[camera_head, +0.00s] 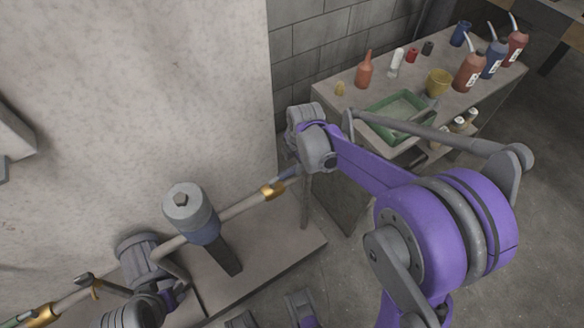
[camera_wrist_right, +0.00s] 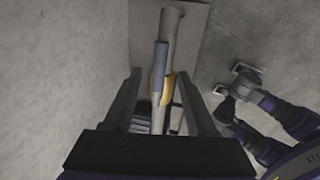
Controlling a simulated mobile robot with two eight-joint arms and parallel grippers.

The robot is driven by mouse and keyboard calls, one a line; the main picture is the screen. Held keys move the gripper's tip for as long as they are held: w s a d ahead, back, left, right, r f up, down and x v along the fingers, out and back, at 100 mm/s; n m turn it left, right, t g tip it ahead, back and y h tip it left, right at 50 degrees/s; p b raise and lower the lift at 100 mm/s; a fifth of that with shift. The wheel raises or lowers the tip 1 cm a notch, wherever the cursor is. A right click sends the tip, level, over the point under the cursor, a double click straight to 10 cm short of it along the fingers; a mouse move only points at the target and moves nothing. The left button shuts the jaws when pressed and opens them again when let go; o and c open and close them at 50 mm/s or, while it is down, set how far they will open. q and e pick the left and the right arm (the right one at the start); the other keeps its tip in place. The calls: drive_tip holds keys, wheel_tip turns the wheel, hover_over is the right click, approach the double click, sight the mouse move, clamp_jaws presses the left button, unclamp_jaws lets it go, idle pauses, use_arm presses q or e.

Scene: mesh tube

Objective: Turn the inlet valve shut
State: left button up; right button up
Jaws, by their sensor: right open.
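The inlet valve has a brass body (camera_head: 272,189) on a pale pipe, with a blue lever (camera_head: 288,174). In the right wrist view the blue lever (camera_wrist_right: 160,67) lies nearly along the pipe, beside the brass body (camera_wrist_right: 169,90). My right gripper (camera_wrist_right: 161,77) is open, its dark fingers on either side of the lever and pipe. No grip shows; depth is unclear. In the head view my right wrist hides much of the gripper.
Another brass fitting (camera_head: 42,315) is at the lower left. A pale wall (camera_head: 150,80) rises behind. A bench (camera_head: 335,97) at the back right holds bottles and a green tray (camera_head: 372,124).

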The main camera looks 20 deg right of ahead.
sight(292, 169)
drive_tip(key=f, duration=0.2)
drive_tip(key=w+f, duration=0.1)
drive_tip(key=f, duration=0.1)
drive_tip(key=shift+a+b, duration=0.1)
drive_tip(key=shift+b, duration=0.25)
drive_tip(key=shift+s, duration=0.1)
clamp_jaws()
idle(1.0)
